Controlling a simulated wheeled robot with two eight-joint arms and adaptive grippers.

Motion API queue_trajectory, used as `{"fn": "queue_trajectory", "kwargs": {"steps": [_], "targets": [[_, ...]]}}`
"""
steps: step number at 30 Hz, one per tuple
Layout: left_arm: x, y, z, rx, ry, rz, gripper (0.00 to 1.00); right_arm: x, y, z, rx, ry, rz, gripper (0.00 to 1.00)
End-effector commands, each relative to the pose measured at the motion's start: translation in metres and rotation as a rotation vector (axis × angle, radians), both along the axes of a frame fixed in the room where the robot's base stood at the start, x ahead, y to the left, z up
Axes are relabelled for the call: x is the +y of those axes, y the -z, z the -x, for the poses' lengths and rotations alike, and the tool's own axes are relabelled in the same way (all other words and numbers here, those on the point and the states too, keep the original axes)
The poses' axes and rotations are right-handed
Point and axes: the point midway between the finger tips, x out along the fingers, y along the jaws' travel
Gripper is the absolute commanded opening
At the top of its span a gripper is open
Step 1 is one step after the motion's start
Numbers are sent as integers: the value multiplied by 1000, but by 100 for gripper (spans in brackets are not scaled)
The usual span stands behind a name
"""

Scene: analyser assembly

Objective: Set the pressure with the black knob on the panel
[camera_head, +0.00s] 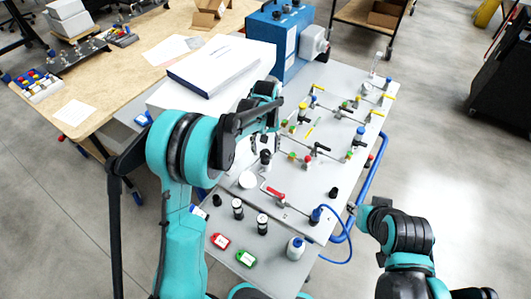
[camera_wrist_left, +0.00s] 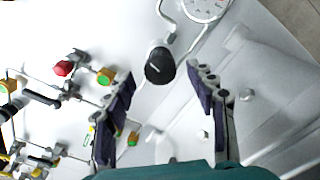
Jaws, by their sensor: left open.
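The black knob (camera_wrist_left: 160,65) stands on the pale panel, with a light mark line on its top. In the left wrist view it appears between the two fingertips of my left gripper (camera_wrist_left: 160,78), with a gap on each side. The gripper is open and holds nothing. In the head view the knob (camera_head: 265,157) stands just below my left gripper (camera_head: 268,130), which is partly hidden by its own arm. A round white gauge (camera_wrist_left: 205,8) is cut off at the top of the wrist view. My right gripper (camera_head: 364,212) is beside the panel's right edge, its fingers unclear.
Valves and pipes with a red knob (camera_wrist_left: 62,68) are on the left of the wrist view. A red-handled lever (camera_head: 275,192) is on the panel (camera_head: 310,190). A blue box (camera_head: 278,40) stands at the back. Black-topped vials (camera_head: 238,208) stand near the front.

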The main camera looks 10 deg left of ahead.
Motion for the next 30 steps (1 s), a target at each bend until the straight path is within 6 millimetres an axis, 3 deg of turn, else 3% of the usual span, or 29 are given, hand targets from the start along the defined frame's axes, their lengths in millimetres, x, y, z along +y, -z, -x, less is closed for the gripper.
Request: {"fn": "queue_trajectory", "kwargs": {"steps": [6, 15, 21, 26, 30], "targets": [[0, 23, 0, 0, 1, 0, 56, 0, 7, 0, 0, 0, 0, 34], [0, 25, 0, 0, 2, 0, 56, 0, 7, 0, 0, 0, 0, 34], [0, 25, 0, 0, 2, 0, 6, 0, 7, 0, 0, 0, 0, 34], [0, 25, 0, 0, 16, 0, 6, 0, 7, 0, 0, 0, 0, 34], [0, 25, 0, 0, 130, 0, 6, 0, 8, 0, 0, 0, 0, 34]]}}
